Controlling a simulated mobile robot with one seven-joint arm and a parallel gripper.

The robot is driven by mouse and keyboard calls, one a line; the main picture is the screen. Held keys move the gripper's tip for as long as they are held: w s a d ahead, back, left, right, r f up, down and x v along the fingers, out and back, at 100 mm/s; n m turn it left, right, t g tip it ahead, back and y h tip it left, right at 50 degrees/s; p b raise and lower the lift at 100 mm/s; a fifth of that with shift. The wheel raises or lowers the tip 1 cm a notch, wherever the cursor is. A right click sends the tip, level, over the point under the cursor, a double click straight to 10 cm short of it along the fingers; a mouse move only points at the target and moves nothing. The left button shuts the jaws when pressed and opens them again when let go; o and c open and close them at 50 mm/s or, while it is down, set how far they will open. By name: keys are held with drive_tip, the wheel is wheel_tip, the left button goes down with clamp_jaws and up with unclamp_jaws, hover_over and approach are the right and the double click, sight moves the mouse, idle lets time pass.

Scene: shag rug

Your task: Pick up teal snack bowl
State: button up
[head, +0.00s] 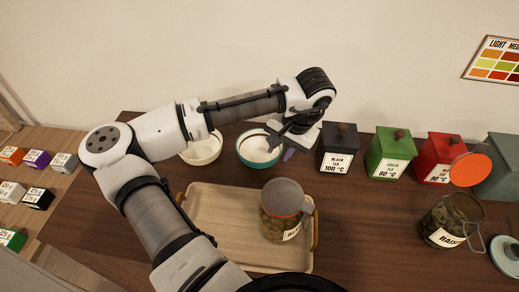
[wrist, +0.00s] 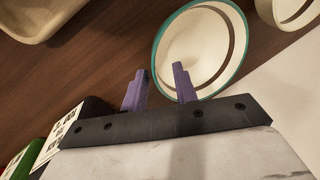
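The teal snack bowl (head: 243,156), teal outside with a cream inside, stands upright on the dark wooden counter. In the wrist view the bowl (wrist: 215,75) shows its teal rim and a brown band inside. My gripper (head: 280,149) is at the bowl's right side in the head view and hides part of its rim. In the wrist view my gripper (wrist: 160,72) has its two purple fingers apart with nothing held. One finger overlaps the bowl's inside and the other shows outside the rim. I cannot tell how far above the rim the fingertips are.
A cream bowl (head: 201,150) stands to the left. A dark canister (head: 337,141) is close on the right, then green (head: 391,146) and red (head: 441,150) ones. A wooden tray (head: 225,235) with a glass jar (head: 279,222) lies in front. The wall is behind.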

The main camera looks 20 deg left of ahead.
drive_tip(key=shift+x, duration=0.8)
clamp_jaws()
drive_tip(key=shift+r, duration=0.1)
